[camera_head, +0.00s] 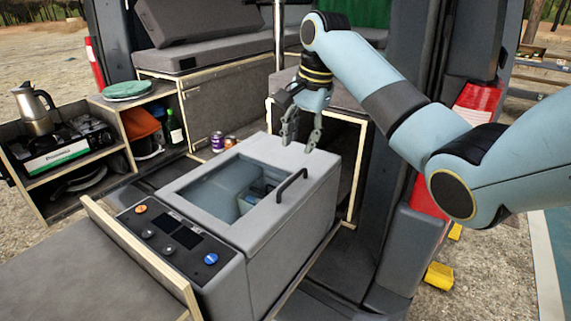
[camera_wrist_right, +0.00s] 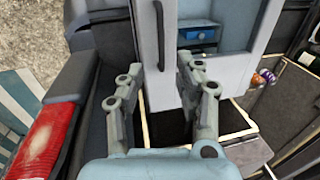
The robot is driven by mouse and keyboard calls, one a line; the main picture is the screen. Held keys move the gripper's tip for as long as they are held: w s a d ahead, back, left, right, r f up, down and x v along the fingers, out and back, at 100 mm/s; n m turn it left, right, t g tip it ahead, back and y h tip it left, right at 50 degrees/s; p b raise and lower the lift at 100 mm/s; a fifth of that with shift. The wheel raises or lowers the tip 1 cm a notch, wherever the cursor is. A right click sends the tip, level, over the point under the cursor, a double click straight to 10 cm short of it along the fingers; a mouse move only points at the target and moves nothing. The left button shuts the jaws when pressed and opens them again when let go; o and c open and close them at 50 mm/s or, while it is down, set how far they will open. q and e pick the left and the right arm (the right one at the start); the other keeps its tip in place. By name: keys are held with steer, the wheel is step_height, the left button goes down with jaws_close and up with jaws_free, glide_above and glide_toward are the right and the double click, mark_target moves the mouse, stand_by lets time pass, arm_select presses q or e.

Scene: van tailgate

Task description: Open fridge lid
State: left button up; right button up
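The fridge (camera_head: 262,270) is a grey box in the van's tailgate with a control panel on its front. Its lid (camera_head: 265,152) is down and has a clear window, through which a blue item shows inside. A black bar handle (camera_head: 291,186) sits on the lid's right side; it also shows in the right wrist view (camera_wrist_right: 157,22). My right gripper (camera_head: 299,146) is open and empty, fingers pointing down, above the lid's far end and apart from the handle. In the right wrist view, its fingers (camera_wrist_right: 159,76) are spread with the handle beyond them. My left gripper is not in view.
A wooden shelf unit (camera_head: 60,188) with a moka pot (camera_head: 34,108) and a stove stands at left. Cans (camera_head: 217,142) stand behind the fridge. A wooden board edge (camera_head: 145,255) runs along its front. A van pillar (camera_head: 395,200) rises at right.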

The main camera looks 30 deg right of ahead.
glide_above(290, 181)
steer(key=s, duration=0.1)
step_height(290, 181, down, 4)
steer(key=f, duration=0.5)
steer(key=shift+w+d+f, duration=0.1)
steer(key=shift+w+f, duration=0.2)
steer(key=shift+f, duration=0.1)
steer(key=shift+w+f, duration=0.1)
steer(key=shift+f, duration=0.35)
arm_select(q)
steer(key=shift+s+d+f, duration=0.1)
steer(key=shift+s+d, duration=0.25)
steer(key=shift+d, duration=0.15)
arm_select(e)
steer(key=shift+c, duration=0.2)
jaws_close()
